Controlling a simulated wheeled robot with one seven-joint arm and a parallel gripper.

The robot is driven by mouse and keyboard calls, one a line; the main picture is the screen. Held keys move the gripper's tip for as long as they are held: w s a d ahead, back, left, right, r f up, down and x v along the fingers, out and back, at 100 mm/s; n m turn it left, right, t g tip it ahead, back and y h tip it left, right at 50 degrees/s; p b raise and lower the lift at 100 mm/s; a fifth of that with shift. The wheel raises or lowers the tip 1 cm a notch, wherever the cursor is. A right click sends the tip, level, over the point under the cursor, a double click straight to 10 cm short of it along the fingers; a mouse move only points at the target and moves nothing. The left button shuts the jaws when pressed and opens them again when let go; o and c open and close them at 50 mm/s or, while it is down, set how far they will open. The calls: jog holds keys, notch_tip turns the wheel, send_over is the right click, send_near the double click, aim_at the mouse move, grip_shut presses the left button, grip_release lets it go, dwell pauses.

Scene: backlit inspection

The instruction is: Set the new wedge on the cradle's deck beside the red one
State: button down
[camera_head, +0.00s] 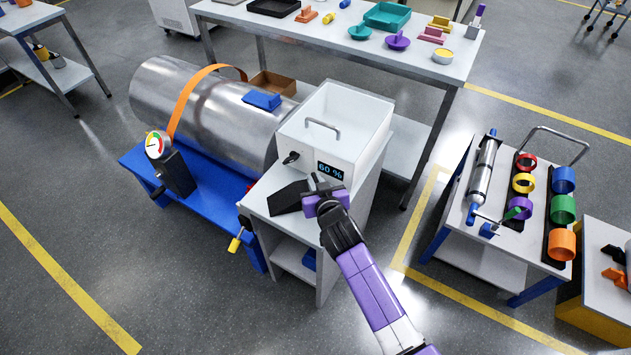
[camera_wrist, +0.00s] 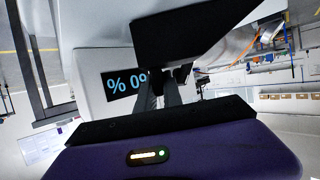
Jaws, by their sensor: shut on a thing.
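A black wedge (camera_head: 287,197) is at the front of the white cabinet's top, just left of my gripper (camera_head: 318,188). My gripper is shut on it; in the wrist view the dark wedge (camera_wrist: 195,30) fills the upper middle, beyond the fingertips (camera_wrist: 165,78). I cannot tell whether the wedge touches the cabinet top. The blue cradle (camera_head: 211,213) stands to the left, bearing a large metal cylinder (camera_head: 205,105) with an orange strap. Its front deck strip is partly bare.
A white box with a handle and a "60 %" display (camera_head: 331,170) stands close behind my gripper. A dial gauge on a black stand (camera_head: 175,170) rises from the cradle's left part. A yellow-handled valve (camera_head: 236,243) sticks out at its front. A cart (camera_head: 470,240) stands right.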

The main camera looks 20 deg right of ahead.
jog(key=shift+f, duration=0.2)
jog(key=c, duration=1.5)
grip_release()
jog(key=shift+r, duration=0.2)
jog(key=v, duration=1.2)
